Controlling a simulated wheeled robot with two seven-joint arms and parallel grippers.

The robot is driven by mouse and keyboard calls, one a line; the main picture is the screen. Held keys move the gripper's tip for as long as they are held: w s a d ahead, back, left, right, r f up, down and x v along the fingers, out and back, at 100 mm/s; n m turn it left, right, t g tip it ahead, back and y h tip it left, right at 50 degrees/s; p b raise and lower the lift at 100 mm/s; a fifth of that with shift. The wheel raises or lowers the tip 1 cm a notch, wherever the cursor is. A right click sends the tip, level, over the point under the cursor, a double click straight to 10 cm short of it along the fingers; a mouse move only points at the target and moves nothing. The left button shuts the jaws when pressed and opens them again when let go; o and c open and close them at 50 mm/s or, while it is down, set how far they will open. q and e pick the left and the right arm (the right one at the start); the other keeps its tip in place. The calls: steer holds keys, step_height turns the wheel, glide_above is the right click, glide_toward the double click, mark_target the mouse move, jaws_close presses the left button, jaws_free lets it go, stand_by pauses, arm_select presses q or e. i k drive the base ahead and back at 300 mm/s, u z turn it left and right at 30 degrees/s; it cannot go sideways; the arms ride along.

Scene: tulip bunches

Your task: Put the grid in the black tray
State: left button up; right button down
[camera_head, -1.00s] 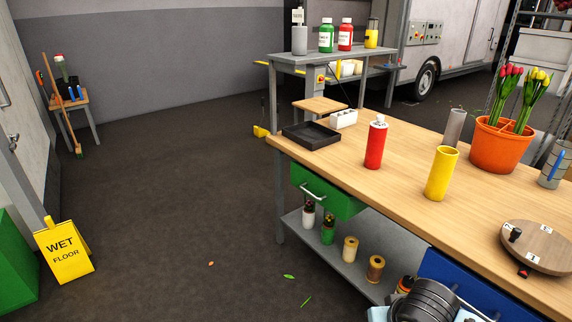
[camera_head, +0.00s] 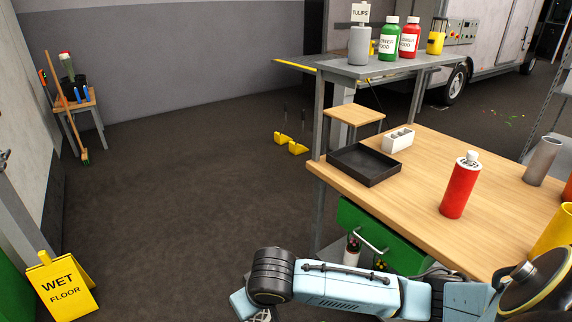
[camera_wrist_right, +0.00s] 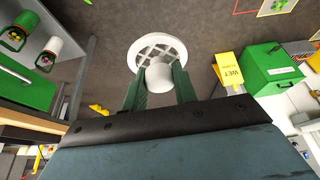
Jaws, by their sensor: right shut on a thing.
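The black tray (camera_head: 364,166) lies empty on the near-left corner of the wooden workbench in the head view. In the right wrist view my right gripper (camera_wrist_right: 158,88) is shut on the white knob of the round white grid (camera_wrist_right: 152,46). The grid's slotted disc faces away from the wrist, over the dark floor. In the head view my right arm crosses the bottom of the picture, in front of the bench; its gripper is mostly cut off at the lower edge, left of and below the tray. My left gripper is not in view.
On the workbench (camera_head: 420,185) a white holder (camera_head: 398,140) stands behind the tray and a red bottle (camera_head: 459,185) to its right. A green drawer (camera_head: 385,240) is open below. A wet floor sign (camera_head: 62,287) stands at left; the floor between is clear.

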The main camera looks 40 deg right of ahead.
mark_target(368, 168)
steer(key=z, duration=0.2)
steer(key=i, duration=1.45)
steer(key=z, duration=0.85)
